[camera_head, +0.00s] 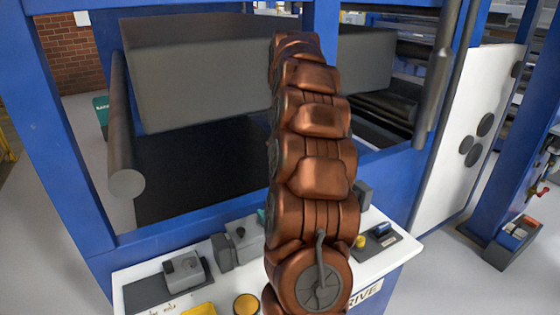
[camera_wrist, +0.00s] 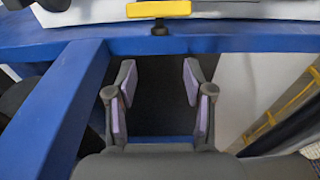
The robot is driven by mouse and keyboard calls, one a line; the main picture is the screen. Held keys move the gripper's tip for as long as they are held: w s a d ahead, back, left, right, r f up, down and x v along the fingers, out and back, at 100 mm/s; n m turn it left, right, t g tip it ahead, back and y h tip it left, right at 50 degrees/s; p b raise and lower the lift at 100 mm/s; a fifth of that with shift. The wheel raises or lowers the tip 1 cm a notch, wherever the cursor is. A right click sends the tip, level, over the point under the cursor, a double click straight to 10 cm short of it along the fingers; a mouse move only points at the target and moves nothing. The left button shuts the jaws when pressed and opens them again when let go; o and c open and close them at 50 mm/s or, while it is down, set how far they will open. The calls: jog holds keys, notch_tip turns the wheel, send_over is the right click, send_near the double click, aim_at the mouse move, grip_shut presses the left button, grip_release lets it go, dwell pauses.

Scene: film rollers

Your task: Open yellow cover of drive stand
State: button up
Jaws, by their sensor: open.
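The drive stand is a white-topped console (camera_head: 135,275) with part of the word "DRIVE" on its front, at the bottom of the head view. A flat yellow piece (camera_head: 198,309), a round yellow piece (camera_head: 246,304) and a small yellow knob (camera_head: 360,241) are on it. I cannot tell which is the cover. In the wrist view, a yellow bar (camera_wrist: 158,9) on a short black stem is at the top, by a blue beam. My gripper (camera_wrist: 158,73) is open and empty, its purple-padded fingers below that bar and apart from it. The head view does not show my gripper.
Grey control boxes (camera_head: 184,269) stand on the console. Blue frame posts (camera_head: 62,110), a grey roller (camera_head: 122,130) and a large grey block (camera_head: 195,75) surround my arm. A blue beam (camera_wrist: 68,105) runs left of my gripper in the wrist view. Open floor shows at left.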

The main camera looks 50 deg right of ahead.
jog(key=shift+s+r, duration=0.1)
jog(key=shift+r, duration=0.8)
